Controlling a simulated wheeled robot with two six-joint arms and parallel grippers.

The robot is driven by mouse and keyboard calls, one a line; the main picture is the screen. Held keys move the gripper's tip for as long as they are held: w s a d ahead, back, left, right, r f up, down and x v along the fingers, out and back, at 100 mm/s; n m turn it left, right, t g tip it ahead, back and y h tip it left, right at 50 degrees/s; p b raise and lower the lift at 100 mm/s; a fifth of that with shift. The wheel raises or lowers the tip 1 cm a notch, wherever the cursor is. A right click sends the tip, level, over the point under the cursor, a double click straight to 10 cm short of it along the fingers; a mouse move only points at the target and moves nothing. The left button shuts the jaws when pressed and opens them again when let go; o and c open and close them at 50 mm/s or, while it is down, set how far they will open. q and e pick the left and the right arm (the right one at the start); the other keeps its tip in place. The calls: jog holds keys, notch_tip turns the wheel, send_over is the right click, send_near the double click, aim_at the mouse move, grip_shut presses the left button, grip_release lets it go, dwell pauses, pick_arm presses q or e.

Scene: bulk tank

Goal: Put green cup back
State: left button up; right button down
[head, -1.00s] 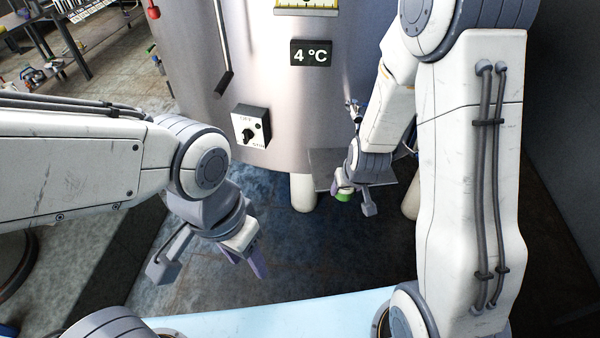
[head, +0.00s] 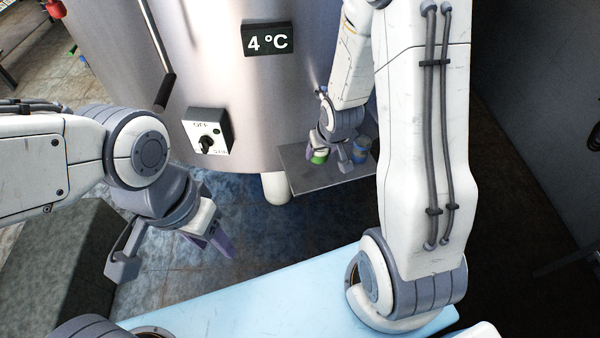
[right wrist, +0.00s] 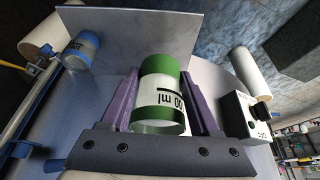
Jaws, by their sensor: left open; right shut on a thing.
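The green cup (right wrist: 162,92) has a green base, a white band with "ml" lettering and a green rim. My right gripper (right wrist: 165,85) is shut on it, with a purple finger on each side. In the head view the green cup (head: 318,158) shows small at the shelf's left part, partly hidden by my gripper. A grey metal shelf (head: 312,181) is fixed by the tank; it also shows in the right wrist view (right wrist: 135,35). I cannot tell whether the cup touches it. My left gripper (head: 222,243) is open and empty above the floor, away from the shelf.
A blue cup (head: 361,150) stands on the shelf's right part, also in the right wrist view (right wrist: 82,48). The steel tank (head: 220,75) carries a switch box (head: 208,132) and a 4 °C display (head: 268,39). A white tank leg (head: 276,188) is below.

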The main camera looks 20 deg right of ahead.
jog(key=s+d+f+b, duration=0.1)
jog(key=d+f+b, duration=0.1)
jog(key=d, duration=0.4)
jog(key=shift+m, duration=0.4)
jog(key=w+a+f, duration=0.4)
jog(key=a, duration=0.1)
jog(key=w+a+f, duration=0.2)
jog(key=a, duration=0.1)
jog(key=shift+w+f+b, duration=0.1)
jog(key=shift+f+b, duration=0.1)
jog(key=shift+b, duration=0.15)
jog(key=shift+w+a+f, duration=0.3)
jog(key=shift+a+f, duration=0.05)
jog(key=shift+a, duration=0.05)
notch_tip(320, 180, down, 4)
jog(key=shift+f, duration=0.1)
